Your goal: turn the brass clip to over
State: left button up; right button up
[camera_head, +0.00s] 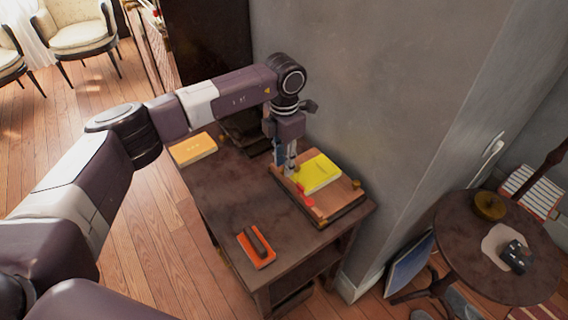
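A wooden board (334,202) with a yellow pad (318,172) on it lies at the right end of the dark table. Small brass-coloured pieces show at its edge, one at the front corner (323,222) and one at the right corner (357,184). I cannot tell which is the brass clip or how it is turned. My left gripper (288,168) points down over the board's left part, beside the yellow pad. Its fingers look close together, but they are too small to tell what they touch. A red piece (304,196) lies just in front of them. My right gripper is not in view.
The dark table (225,196) also holds an orange block with a dark handle (257,247) and a yellow-orange book (193,149). A grey wall (375,90) stands close behind the board. A round table (480,245) is at the right. The tabletop's middle is clear.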

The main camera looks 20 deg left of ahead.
pick_arm(q)
notch_tip(320, 180, up, 11)
dwell(0.3)
dwell(0.5)
